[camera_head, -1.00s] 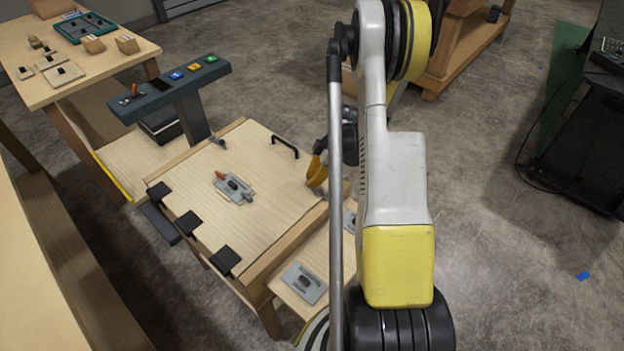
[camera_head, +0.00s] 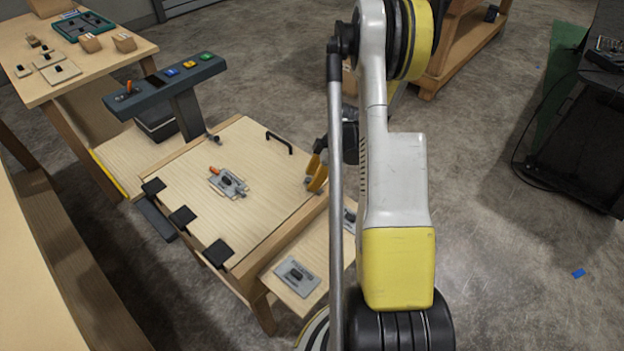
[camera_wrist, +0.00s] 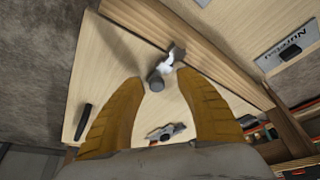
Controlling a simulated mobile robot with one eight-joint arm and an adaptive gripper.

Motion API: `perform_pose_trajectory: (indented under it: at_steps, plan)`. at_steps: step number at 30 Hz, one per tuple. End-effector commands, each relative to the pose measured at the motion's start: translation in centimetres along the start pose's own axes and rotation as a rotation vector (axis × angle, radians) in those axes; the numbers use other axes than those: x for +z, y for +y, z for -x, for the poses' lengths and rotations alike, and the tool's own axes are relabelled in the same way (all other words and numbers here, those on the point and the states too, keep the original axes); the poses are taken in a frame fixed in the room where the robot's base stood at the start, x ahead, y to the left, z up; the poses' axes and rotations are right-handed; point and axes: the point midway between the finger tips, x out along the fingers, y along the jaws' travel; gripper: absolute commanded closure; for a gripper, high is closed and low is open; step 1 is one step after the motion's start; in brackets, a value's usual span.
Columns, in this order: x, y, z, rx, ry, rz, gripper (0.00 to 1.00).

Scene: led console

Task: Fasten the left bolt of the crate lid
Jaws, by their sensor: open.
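The crate lid (camera_head: 200,205) is a pale wooden panel, lying closed, with black hinges along its lower-left edge. In the wrist view a grey bolt with a round knob (camera_wrist: 156,82) sits near the lid's edge, by a bracket. A second bolt (camera_head: 212,138) shows at the lid's far edge. My gripper (camera_head: 315,175) is at the lid's right edge. In the wrist view its yellow fingers (camera_wrist: 158,76) are open and apart, with the knob between their tips. I cannot tell its distance from the knob. In the head view this bolt is hidden by my gripper and arm.
A black handle (camera_head: 279,143) and a grey latch plate (camera_head: 228,184) are on the lid. A shelf with a labelled plate (camera_head: 297,277) adjoins the crate. A console (camera_head: 165,84) with coloured buttons stands behind.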

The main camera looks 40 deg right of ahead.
Motion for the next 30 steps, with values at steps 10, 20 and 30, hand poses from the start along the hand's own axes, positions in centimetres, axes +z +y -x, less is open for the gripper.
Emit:
perform_pose_trajectory:
  at_steps: [10, 20, 30]
  plan:
    - [0.0, -0.1, 6.4, 0.0, 0.0, -0.002, 0.58]
    - [0.1, -0.1, 11.5, 0.0, 0.0, -0.001, 0.58]
    - [0.1, -0.1, 11.9, 0.0, 0.0, 0.0, 0.63]
